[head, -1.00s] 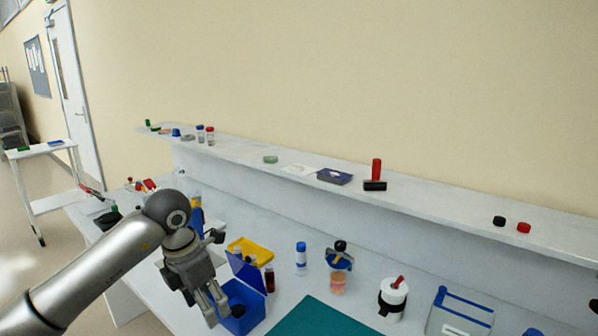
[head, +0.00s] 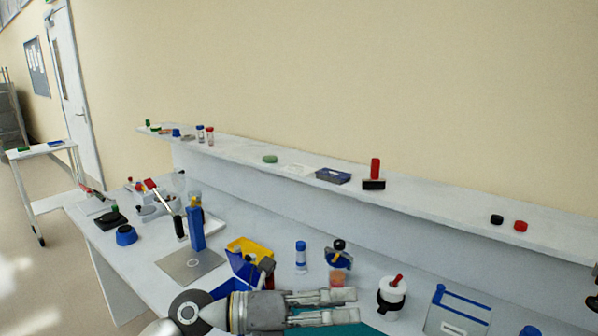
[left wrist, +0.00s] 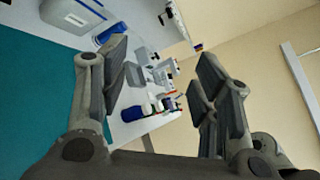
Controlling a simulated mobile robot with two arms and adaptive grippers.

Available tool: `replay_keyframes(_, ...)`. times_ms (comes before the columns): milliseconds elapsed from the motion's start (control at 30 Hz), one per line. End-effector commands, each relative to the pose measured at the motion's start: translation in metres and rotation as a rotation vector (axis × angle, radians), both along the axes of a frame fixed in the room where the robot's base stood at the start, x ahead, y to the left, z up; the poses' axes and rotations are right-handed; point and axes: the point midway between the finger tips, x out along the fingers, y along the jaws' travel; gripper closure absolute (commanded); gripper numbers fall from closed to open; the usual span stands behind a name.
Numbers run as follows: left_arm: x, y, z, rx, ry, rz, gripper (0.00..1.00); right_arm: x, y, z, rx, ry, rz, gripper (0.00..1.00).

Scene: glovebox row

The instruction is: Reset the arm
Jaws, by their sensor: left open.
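My left gripper (head: 352,305) lies low over the front of the bench, its fingers pointing right in the head view. It is above the teal mat (head: 335,329), next to the blue bin. In the left wrist view its two fingers (left wrist: 163,78) are spread apart with nothing between them. The teal mat also shows there (left wrist: 45,90). Part of the blue bin is hidden behind my left wrist. My right gripper is not in view.
A white jar with a red-handled top (head: 391,297) and a white, blue-edged box (head: 460,312) stand right of the gripper. A blue-capped bottle (head: 301,257) and an orange-bottomed container (head: 338,280) stand behind it. A shelf (head: 430,213) runs along the wall.

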Motion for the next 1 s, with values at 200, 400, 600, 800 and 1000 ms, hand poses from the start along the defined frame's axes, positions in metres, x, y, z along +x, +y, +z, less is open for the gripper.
replay_keyframes(200, 0.013, 0.029, 0.055, -0.527, 0.271, 0.229, 0.42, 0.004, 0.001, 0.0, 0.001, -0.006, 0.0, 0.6)
replay_keyframes(400, 0.046, 0.104, 0.046, -0.917, 0.594, 0.532, 0.42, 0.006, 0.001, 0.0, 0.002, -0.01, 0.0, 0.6)
replay_keyframes(600, 0.055, 0.187, -0.031, -1.191, 0.97, 0.902, 0.42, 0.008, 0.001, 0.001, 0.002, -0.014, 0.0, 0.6)
replay_keyframes(800, 0.01, 0.246, -0.147, -1.32, 1.383, 1.321, 0.42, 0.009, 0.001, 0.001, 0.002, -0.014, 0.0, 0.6)
replay_keyframes(1000, -0.08, 0.269, -0.242, -1.287, 1.764, 1.706, 0.42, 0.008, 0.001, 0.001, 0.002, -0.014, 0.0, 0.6)
